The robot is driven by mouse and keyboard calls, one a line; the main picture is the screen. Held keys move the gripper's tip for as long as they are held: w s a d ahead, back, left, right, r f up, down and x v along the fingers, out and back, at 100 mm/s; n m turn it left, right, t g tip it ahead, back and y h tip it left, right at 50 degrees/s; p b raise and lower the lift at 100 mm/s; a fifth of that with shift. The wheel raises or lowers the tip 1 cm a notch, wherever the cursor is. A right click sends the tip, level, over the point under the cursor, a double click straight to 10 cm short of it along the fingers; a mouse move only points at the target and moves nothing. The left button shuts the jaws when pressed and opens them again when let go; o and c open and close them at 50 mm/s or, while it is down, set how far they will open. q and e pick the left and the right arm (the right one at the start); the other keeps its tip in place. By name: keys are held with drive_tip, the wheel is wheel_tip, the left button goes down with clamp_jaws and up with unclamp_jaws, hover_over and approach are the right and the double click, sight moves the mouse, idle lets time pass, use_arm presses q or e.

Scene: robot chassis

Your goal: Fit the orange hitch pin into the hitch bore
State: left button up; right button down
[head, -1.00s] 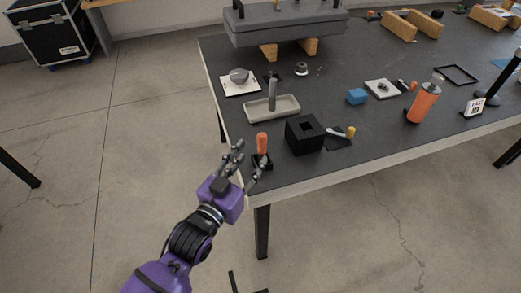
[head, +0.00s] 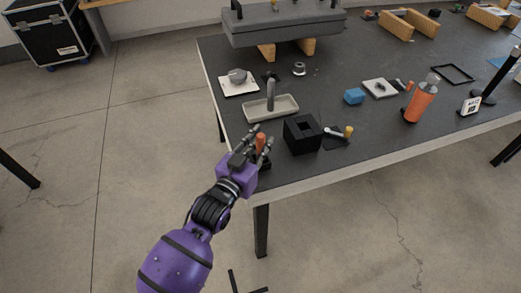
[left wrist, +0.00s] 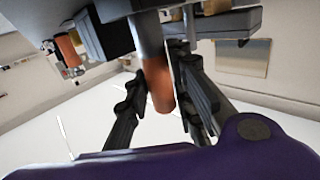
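The orange hitch pin (head: 261,142) stands at the near left corner of the table, partly hidden by my left gripper (head: 254,143). The gripper's fingers reach around the pin from the lower left. In the left wrist view the pin's orange end (left wrist: 160,88) lies between the fingers (left wrist: 162,95), with a grey shaft above it in the picture. The fingers stand apart, with a gap visible on the right side; contact on the left side is unclear. A black block (head: 302,135) with a square opening in its top, likely the hitch bore, stands right of the pin.
A beige tray (head: 285,112) with an upright grey rod stands behind the pin. A yellow-tipped tool (head: 347,131) lies right of the block. The table edge runs just before the pin.

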use_arm(q)
clamp_jaws()
drive_tip(key=shift+r, duration=0.1)
